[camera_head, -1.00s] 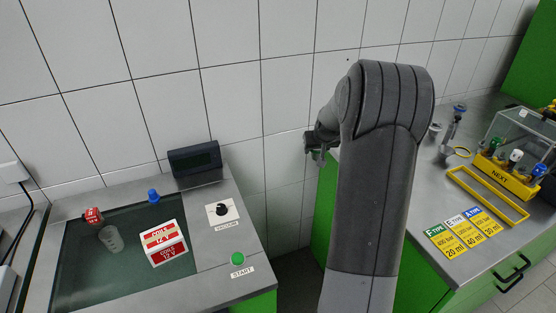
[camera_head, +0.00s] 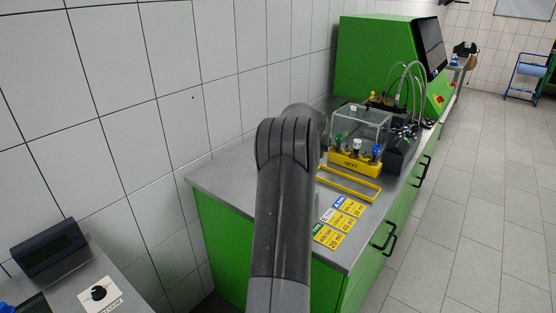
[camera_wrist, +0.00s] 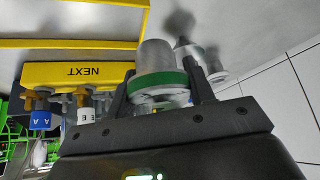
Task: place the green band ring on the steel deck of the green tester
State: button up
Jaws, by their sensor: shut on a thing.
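My gripper (camera_wrist: 160,74) is shut on the green band ring (camera_wrist: 158,80), a metal cylinder with a green band, held between the two fingers in the wrist view. In the head view my arm hides the gripper and the ring. The green tester (camera_head: 375,65) stands at the back of the bench, a large green housing with a dark screen on its right side. Hoses and fittings stand in front of it. Its steel deck is too small and crowded to make out clearly.
A yellow frame (camera_head: 350,184) and type cards (camera_head: 338,220) lie nearer on the bench. A tiled wall runs along the left.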

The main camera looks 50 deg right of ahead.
jog(key=m, duration=0.1)
send_over(326, 172)
jog(key=a, duration=0.2)
jog(key=shift+g, duration=0.3)
jog(key=shift+s+d+f, duration=0.1)
jog(key=shift+s+f, duration=0.05)
jog(key=shift+f, duration=1.35)
jog(key=shift+s+d+f, duration=0.1)
jog(key=shift+s+f, duration=0.05)
jog(key=shift+f, duration=1.35)
jog(key=shift+f, duration=0.4)
jog(key=o, duration=1.2)
jog(key=shift+o, duration=0.2)
jog(key=shift+a, duration=0.1)
jog(key=v, duration=1)
jog(key=shift+a+r, duration=0.25)
jog(key=shift+s, duration=0.1)
